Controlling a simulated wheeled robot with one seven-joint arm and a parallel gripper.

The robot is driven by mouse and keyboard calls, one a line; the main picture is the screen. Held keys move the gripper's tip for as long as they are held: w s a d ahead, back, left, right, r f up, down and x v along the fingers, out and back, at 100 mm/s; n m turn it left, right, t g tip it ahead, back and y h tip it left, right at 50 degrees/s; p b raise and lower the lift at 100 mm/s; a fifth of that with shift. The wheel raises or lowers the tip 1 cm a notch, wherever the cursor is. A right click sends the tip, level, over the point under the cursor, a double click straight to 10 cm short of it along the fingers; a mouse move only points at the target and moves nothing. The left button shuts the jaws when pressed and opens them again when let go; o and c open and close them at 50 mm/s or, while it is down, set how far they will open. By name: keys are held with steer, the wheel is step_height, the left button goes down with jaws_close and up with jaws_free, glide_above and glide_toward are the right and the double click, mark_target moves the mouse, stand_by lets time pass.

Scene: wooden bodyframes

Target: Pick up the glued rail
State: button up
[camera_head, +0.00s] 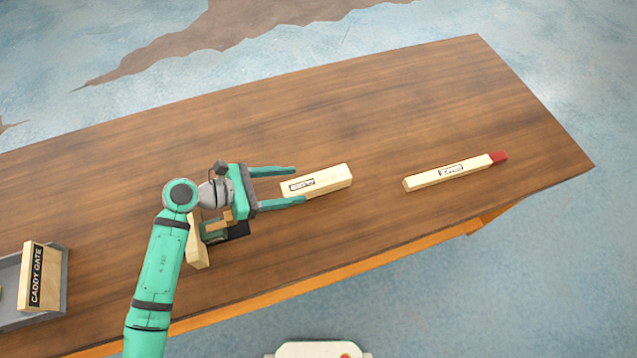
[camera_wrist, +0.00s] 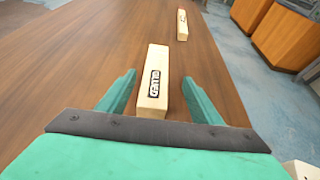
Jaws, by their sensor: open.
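The glued rail (camera_head: 330,180) is a pale wooden block lying on the brown table, with a dark-framed label that seems to read GLUED. It also shows in the wrist view (camera_wrist: 156,62), pointing away from me. My gripper (camera_head: 298,185) is open, its two green fingers pointing right in the head view. In the wrist view the fingers (camera_wrist: 158,79) stand either side of the rail's near part, with a gap on both sides. Nothing is held. I cannot tell how high the fingertips are above the table.
A longer pale rail with a red end (camera_head: 455,172) lies farther right; its label is hard to read. A grey tray (camera_head: 60,290) holding a block marked CADDY GATE (camera_head: 37,277) is at the left. Wooden and dark pieces (camera_head: 197,245) sit under my wrist. The table between the rails is clear.

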mark_target(318, 180)
steer(key=x, duration=0.9)
steer(key=shift+w, duration=0.35)
steer(key=c, duration=1.4)
